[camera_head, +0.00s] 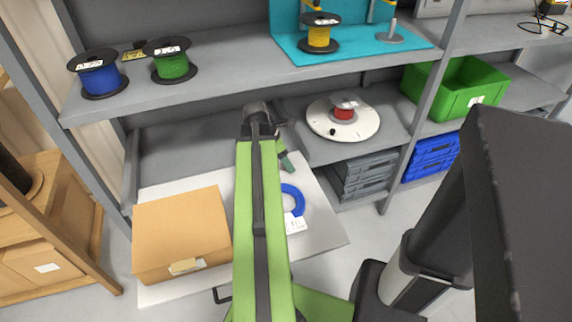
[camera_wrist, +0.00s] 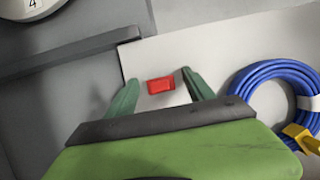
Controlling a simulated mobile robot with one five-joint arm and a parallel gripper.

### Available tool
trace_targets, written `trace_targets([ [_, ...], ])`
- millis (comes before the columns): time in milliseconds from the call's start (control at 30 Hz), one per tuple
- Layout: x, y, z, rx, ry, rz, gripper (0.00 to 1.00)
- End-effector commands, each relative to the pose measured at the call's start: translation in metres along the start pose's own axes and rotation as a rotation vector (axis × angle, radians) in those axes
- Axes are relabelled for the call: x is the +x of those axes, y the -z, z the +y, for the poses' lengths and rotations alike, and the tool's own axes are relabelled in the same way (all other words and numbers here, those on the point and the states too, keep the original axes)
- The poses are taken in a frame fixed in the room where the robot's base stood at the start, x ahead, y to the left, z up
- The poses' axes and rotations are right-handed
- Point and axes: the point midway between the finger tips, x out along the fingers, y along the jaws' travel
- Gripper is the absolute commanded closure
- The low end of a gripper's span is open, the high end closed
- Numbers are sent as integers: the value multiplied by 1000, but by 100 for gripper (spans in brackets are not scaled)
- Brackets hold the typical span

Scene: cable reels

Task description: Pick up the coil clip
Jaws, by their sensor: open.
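The coil clip appears to be the small red block (camera_wrist: 160,85) lying on the pale board in the wrist view. My gripper (camera_wrist: 160,77) is open, with its two green fingers to the left and right of the red block. The block is between the fingertips in the picture; I see no contact, and the height gap cannot be told. In the head view one green finger of my gripper (camera_head: 284,160) shows over the board, and the red block is not visible there.
A blue cable coil (camera_wrist: 243,88) with a yellow piece (camera_wrist: 300,137) lies right of my gripper. A cardboard box (camera_head: 180,230) stands on the board (camera_head: 322,225) at left.

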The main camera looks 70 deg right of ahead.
Motion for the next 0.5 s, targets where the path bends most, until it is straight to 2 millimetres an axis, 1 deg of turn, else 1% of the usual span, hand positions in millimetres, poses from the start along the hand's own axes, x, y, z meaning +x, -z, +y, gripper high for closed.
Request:
trace_targets([
  [167, -1, 0, 0, -1, 0, 0, 38],
  [500, -2, 0, 0, -1, -1, 0, 83],
])
